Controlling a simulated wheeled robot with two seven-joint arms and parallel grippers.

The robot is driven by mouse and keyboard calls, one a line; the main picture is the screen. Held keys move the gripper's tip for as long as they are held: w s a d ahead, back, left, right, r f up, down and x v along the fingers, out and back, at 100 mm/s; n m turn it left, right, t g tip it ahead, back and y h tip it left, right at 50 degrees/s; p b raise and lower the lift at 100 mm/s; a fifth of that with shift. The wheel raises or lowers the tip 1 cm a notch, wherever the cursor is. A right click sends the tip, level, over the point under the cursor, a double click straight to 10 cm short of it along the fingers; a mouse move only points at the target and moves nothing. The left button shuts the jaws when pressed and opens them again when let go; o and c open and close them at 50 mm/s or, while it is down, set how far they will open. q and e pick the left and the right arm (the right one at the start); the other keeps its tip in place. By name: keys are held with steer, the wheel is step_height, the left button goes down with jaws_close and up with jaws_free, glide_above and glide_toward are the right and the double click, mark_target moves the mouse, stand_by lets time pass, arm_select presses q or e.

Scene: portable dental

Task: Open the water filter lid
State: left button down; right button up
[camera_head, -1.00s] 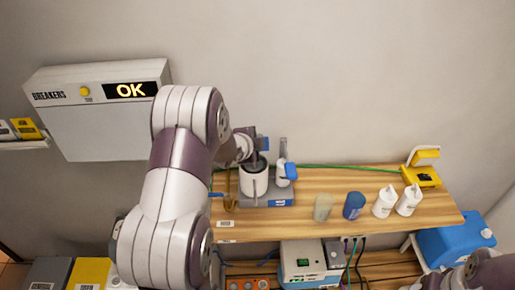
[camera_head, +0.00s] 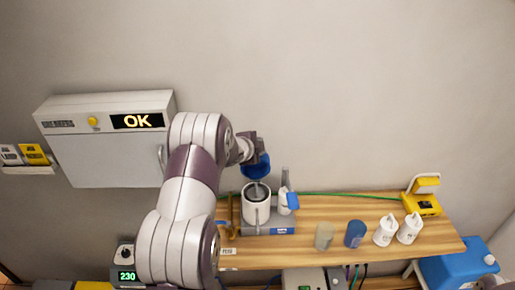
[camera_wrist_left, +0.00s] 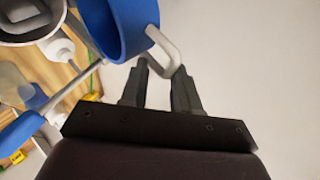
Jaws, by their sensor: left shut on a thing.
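The water filter (camera_head: 256,210) is a white upright cylinder on a grey base on the wooden shelf, its top open and dark inside. Its blue lid (camera_head: 258,166) is raised and tilted above and behind the opening. In the left wrist view, the lid (camera_wrist_left: 128,28) shows its round rim and a pale loop handle (camera_wrist_left: 168,48). My left gripper (camera_wrist_left: 160,72) is shut on that handle. The filter's rim (camera_wrist_left: 50,30) shows at the upper left there. In the head view my arm partly hides the gripper. My right gripper is out of view.
A white fitting with a blue part (camera_head: 291,201) stands right of the filter. A cloudy cup (camera_head: 324,236), a blue container (camera_head: 355,234) and white bottles (camera_head: 385,231) stand farther right. The breaker box (camera_head: 110,150) is on the wall at left.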

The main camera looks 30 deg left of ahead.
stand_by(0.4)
arm_select(q)
steer(key=c, duration=1.2)
jaws_free()
steer(key=shift+w, duration=0.1)
steer(key=shift+w+f, duration=0.15)
steer(key=shift+b+v, duration=1.25)
steer(key=shift+v, duration=5.1)
